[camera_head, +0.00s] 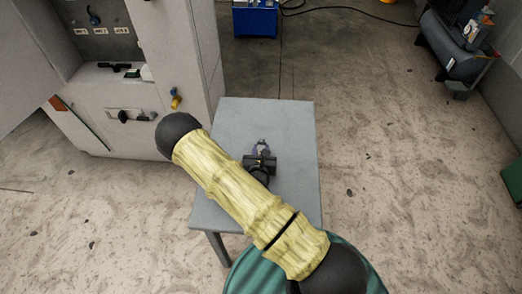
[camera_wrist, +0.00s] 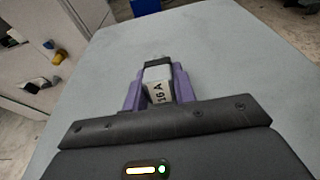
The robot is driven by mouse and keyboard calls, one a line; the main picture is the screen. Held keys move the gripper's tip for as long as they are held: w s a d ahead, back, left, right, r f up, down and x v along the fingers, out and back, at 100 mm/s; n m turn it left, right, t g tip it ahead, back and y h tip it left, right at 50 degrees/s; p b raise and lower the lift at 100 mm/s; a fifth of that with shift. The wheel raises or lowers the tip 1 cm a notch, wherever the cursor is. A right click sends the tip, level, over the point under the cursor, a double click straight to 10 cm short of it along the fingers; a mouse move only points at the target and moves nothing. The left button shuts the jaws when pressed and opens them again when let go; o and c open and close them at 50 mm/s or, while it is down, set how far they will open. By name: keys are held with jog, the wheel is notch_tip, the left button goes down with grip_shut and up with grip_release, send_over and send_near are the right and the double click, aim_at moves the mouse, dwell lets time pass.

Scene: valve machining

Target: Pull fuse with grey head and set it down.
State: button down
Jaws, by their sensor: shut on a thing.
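The fuse (camera_wrist: 157,83) has a grey-white body marked "16 A" and a darker end pointing away from me in the wrist view. My gripper (camera_wrist: 157,84) has purple fingers, shut on the sides of the fuse. In the head view my gripper (camera_head: 261,150) is over the grey table (camera_head: 240,112), partly hidden by my arm, and the fuse (camera_head: 262,142) shows small between the fingertips. I cannot tell whether the fuse touches the table top or is just above it.
A grey machine cabinet (camera_head: 205,60) with a blue-and-yellow knob (camera_head: 175,98) stands left of the table. A blue box (camera_head: 255,20) is on the floor behind, and a dark cylindrical machine (camera_head: 450,45) is at the far right. The table top around my gripper is clear.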

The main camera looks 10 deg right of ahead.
jog(key=shift+f, duration=0.4)
dwell(0.8)
jog(key=c, duration=1.1)
grip_release()
jog(key=shift+o, duration=0.2)
jog(key=shift+s, duration=0.15)
jog(key=p+v, duration=0.4)
jog(key=v, duration=1.1)
jog(key=shift+s+a+r, duration=0.15)
jog(key=shift+s+r, duration=0.1)
jog(key=shift+s+a, duration=0.2)
jog(key=shift+s, duration=0.5)
